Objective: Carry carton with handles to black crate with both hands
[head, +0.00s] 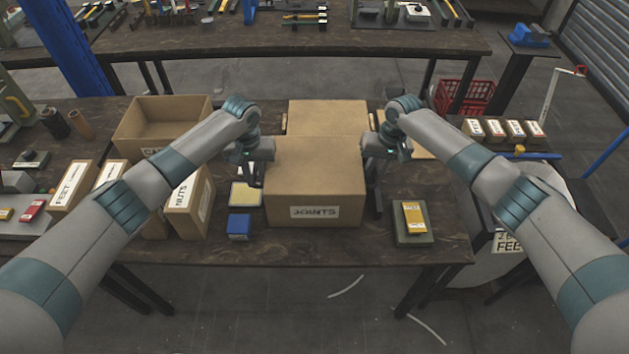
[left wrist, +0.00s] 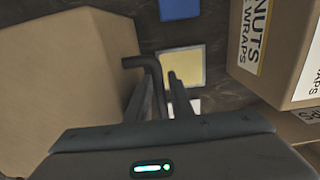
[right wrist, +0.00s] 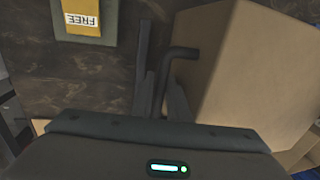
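The brown carton (head: 314,183), labelled JOINTS, stands upright on the dark table in front of me. My left gripper (head: 255,178) is at its left side and my right gripper (head: 377,196) at its right side, both pointing down. In the left wrist view a dark bent bar (left wrist: 140,63), seemingly a handle, reaches toward the carton between or beside the fingers. The right wrist view shows a similar bent bar (right wrist: 180,53) close to the fingers. I cannot tell whether the fingers press on these bars. I cannot make out a black crate.
An open empty carton (head: 160,125) and a NUTS carton (head: 188,203) stand to the left. A blue box (head: 239,227) lies near the carton's left. A dark box with a yellow label (head: 413,219) lies right of it. Another carton (head: 327,116) is behind. A red crate (head: 464,97) stands farther back.

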